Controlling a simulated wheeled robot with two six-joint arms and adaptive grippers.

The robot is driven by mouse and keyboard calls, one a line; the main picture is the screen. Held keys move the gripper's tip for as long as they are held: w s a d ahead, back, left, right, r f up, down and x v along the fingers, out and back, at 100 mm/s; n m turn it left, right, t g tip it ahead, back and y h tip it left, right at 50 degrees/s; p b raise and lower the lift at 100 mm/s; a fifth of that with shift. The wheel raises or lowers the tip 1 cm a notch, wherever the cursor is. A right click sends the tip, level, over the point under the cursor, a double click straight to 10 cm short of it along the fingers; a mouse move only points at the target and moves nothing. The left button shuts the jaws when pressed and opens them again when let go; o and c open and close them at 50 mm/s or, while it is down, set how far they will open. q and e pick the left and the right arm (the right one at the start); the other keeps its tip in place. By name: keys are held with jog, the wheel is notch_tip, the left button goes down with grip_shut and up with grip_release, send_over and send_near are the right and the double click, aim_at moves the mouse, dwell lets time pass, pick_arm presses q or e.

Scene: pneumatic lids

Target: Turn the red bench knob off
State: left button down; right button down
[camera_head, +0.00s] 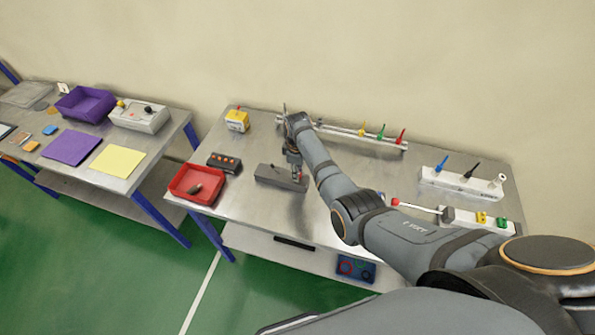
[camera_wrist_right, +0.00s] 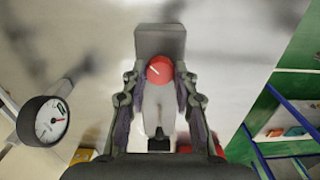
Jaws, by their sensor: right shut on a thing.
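The red bench knob (camera_wrist_right: 159,69) is round with a short white line on its face, slanting in the right wrist view. It sits on a grey block (camera_wrist_right: 159,41), which lies on the steel bench (camera_head: 240,215) in the head view (camera_head: 272,176). My right gripper (camera_head: 296,165) reaches down at the right part of this block. In the right wrist view its two fingers (camera_wrist_right: 159,82) stand on either side of the knob and are shut on it. In the head view the gripper largely hides the knob. My left gripper is not in view.
A red tray (camera_head: 178,187) and a dark box with orange buttons (camera_head: 224,162) stand left of the block. A rail with coloured levers (camera_head: 381,135) runs behind. A red-ended lever (camera_head: 396,202) is at right. A round gauge (camera_wrist_right: 44,121) shows in the wrist view.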

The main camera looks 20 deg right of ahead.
dwell(0.3)
jog(key=c, duration=1)
grip_release()
jog(key=shift+c, duration=0.2)
notch_tip(320, 180, up, 12)
